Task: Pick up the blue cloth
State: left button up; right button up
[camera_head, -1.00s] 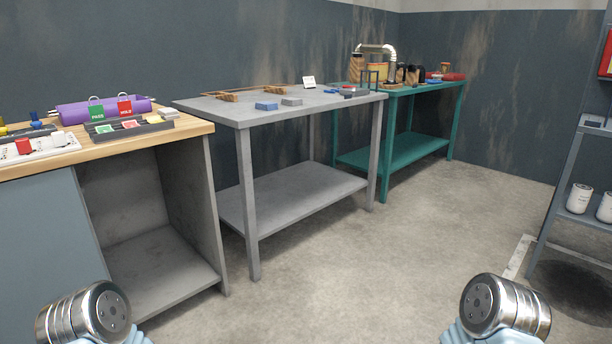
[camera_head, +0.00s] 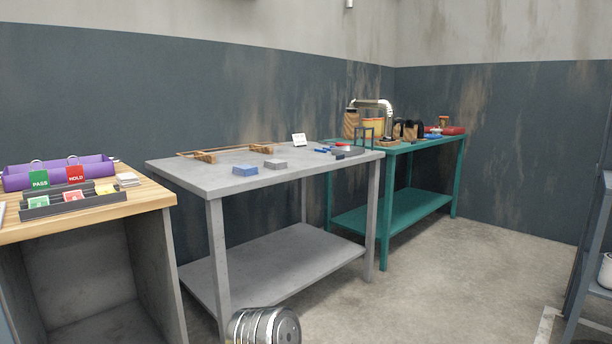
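A small flat blue piece (camera_head: 245,170) lies near the front edge of the grey table, left of a small grey-blue block (camera_head: 275,164). It may be the folded blue cloth, but it is too small to tell cloth from a block. Smaller blue items (camera_head: 322,150) lie farther right on the same table. A bit of blue (camera_head: 432,136) also shows on the teal bench. Neither of my grippers is in view.
The grey table (camera_head: 190,178) has a lower shelf. The teal bench (camera_head: 408,205) behind it holds jars and a bent pipe. A wooden-topped bench (camera_head: 110,209) with a purple bin (camera_head: 95,168) stands left. A shelf rack (camera_head: 590,265) stands right. Open floor (camera_head: 460,280) lies between.

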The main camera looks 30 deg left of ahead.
aim_at(245, 170)
jog(key=i+l, duration=0.1)
jog(key=i, duration=0.95)
jog(key=i+u, duration=0.3)
jog(key=i, duration=0.25)
jog(key=i+l+u, duration=0.1)
jog(key=i+u, duration=0.15)
jog(key=i, duration=0.25)
jog(key=i+l+u, duration=0.3)
jog(key=i, duration=0.25)
